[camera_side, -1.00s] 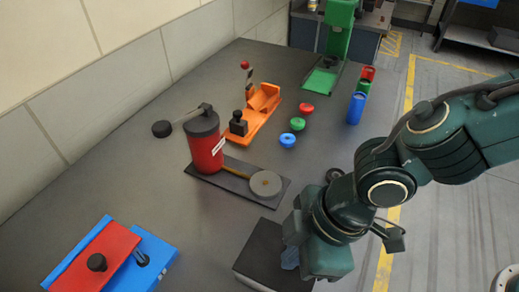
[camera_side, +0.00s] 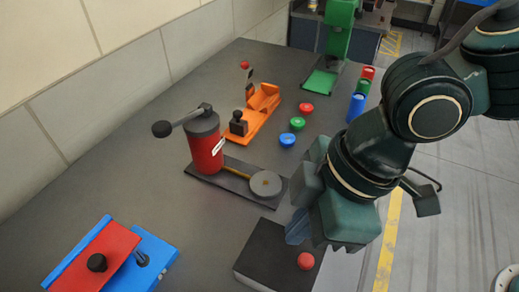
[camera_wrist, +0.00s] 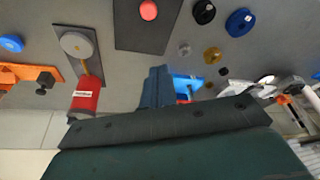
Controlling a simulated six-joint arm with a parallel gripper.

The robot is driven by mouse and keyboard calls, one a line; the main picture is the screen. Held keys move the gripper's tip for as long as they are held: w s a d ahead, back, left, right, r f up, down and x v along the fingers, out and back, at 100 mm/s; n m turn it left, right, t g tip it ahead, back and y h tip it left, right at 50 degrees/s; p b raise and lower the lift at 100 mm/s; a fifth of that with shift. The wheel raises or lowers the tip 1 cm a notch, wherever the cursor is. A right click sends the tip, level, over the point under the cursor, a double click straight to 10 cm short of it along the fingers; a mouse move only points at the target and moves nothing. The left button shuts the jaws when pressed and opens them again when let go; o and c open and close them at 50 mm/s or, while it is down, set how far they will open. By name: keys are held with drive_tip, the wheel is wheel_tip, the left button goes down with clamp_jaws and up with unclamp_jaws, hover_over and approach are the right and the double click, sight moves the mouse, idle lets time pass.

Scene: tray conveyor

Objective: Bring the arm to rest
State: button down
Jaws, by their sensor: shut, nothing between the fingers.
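My gripper (camera_side: 298,226) is shut and empty, raised above the table behind a black block (camera_side: 268,255) in the side view. A red round piece (camera_side: 305,261) rests on top of that block, apart from the fingers. In the wrist view the shut fingers (camera_wrist: 157,88) show at the centre, with the black block (camera_wrist: 128,35) and red piece (camera_wrist: 148,10) at the top.
A red cylinder with a crank (camera_side: 205,145) stands on a dark base. An orange fixture (camera_side: 255,112), a green press (camera_side: 338,40), small coloured caps (camera_side: 297,124), upright tubes (camera_side: 356,107) and a red-and-blue fixture (camera_side: 110,262) share the table. Open table lies front centre.

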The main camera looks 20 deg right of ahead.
drive_tip(key=shift+d+r, duration=0.25)
drive_tip(key=shift+r, duration=0.4)
drive_tip(key=shift+d, duration=0.1)
drive_tip(key=w+d+r+m+t+h, duration=0.1)
drive_tip(key=w+d+r+m, duration=0.15)
drive_tip(key=d, duration=0.75)
drive_tip(key=w+d+r+m+t, duration=0.15)
drive_tip(key=d+r+m, duration=0.25)
drive_tip(key=d, duration=0.6)
drive_tip(key=s+d+m+t+h, duration=0.1)
drive_tip(key=s+d+m, duration=0.3)
drive_tip(key=d, duration=0.4)
drive_tip(key=s+d+f+m+t+h, duration=0.1)
drive_tip(key=s+d+m, duration=0.3)
drive_tip(key=d, duration=0.5)
drive_tip(key=shift+s+h, duration=0.4)
drive_tip(key=shift+s, duration=0.2)
